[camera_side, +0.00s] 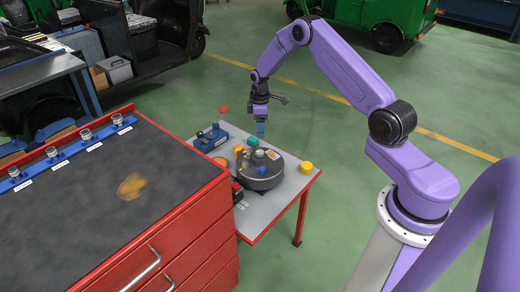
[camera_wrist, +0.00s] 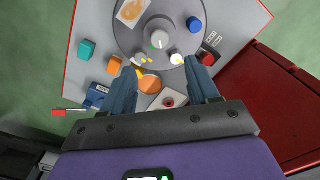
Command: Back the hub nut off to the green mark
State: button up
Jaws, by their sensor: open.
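The round grey drum (camera_side: 262,182) lies on the small grey table, and its disc (camera_wrist: 130,40) fills the top of the wrist view. A pale round piece at its centre, seemingly the hub nut (camera_wrist: 160,39), stands on a raised grey hub; it also shows in the side view (camera_side: 259,154). A tiny greenish speck on it may be the mark; I cannot tell. My gripper (camera_wrist: 160,66) is open and empty, its two blue-grey fingers apart. In the side view my gripper (camera_side: 260,136) hangs above the drum's far side, clear of the nut.
Small yellow and white pegs (camera_wrist: 177,58) stand near the drum's edge. A blue cylinder (camera_wrist: 194,24), teal block (camera_wrist: 86,49) and orange block (camera_wrist: 114,65) are around. A blue device with a red-tipped lever (camera_side: 211,136) stands behind. The red cabinet (camera_side: 180,235) borders the left.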

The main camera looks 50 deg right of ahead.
aim_at(260, 152)
notch_tip(260, 152, down, 11)
dwell(0.4)
jog(key=c, duration=1)
